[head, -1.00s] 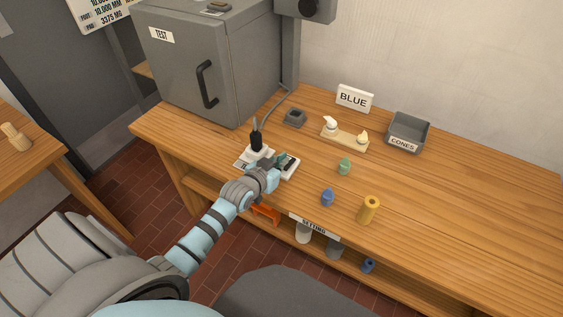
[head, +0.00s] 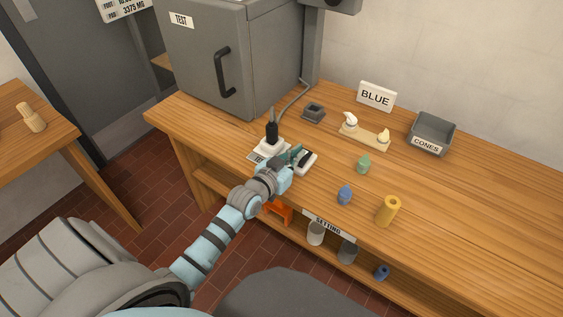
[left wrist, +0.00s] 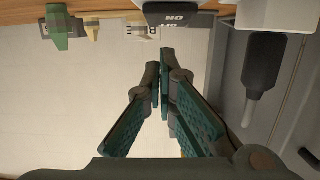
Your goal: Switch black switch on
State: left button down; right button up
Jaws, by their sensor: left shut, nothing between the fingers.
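The black switch (head: 306,157) sits in a white base near the front edge of the workbench. In the left wrist view the dark switch (left wrist: 172,17) shows at the top edge, with ON and OFF lettering, partly cut off. My left gripper (head: 295,155) is shut and empty, its teal fingers just beside the switch and partly covering it in the head view. In the left wrist view the fingertips (left wrist: 160,62) point toward the switch. I cannot tell whether they touch it, nor which way the switch is set. My right gripper is not in view.
A black plug-like piece (head: 271,132) stands upright on a white base left of the switch. A grey TEST cabinet (head: 225,60) stands behind. A grey CONES tray (head: 432,132) lies farther back.

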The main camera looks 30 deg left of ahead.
pick_arm(q)
jog(key=s+r+p, duration=0.2)
jog(key=s+p, duration=0.2)
jog(key=s, duration=0.6)
jog(key=shift+s+a+r, duration=0.15)
jog(key=shift+a+r, duration=0.05)
jog(key=shift+a, duration=0.05)
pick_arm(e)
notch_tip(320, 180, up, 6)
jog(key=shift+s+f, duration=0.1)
pick_arm(q)
jog(key=s+a+f+g+y, duration=0.1)
jog(key=s+f+g, duration=0.1)
jog(key=s+f, duration=0.35)
jog(key=s+a+f+g, duration=0.2)
jog(key=f, duration=0.7)
jog(key=s+a+f+g+y, duration=0.1)
jog(key=s+f+g, duration=0.15)
jog(key=f, duration=0.55)
jog(key=s+d+f+g, duration=0.1)
jog(key=s+f+g, duration=0.1)
jog(key=s+f, duration=0.3)
jog(key=s+d+f+g, duration=0.2)
jog(key=s+f, duration=0.3)
jog(key=s, duration=0.8)
jog(key=s+d+f+g, duration=0.1)
jog(key=s+f+g, duration=0.3)
jog(key=s, duration=0.6)
jog(key=shift+d+f, duration=0.2)
jog(key=shift+f, duration=0.4)
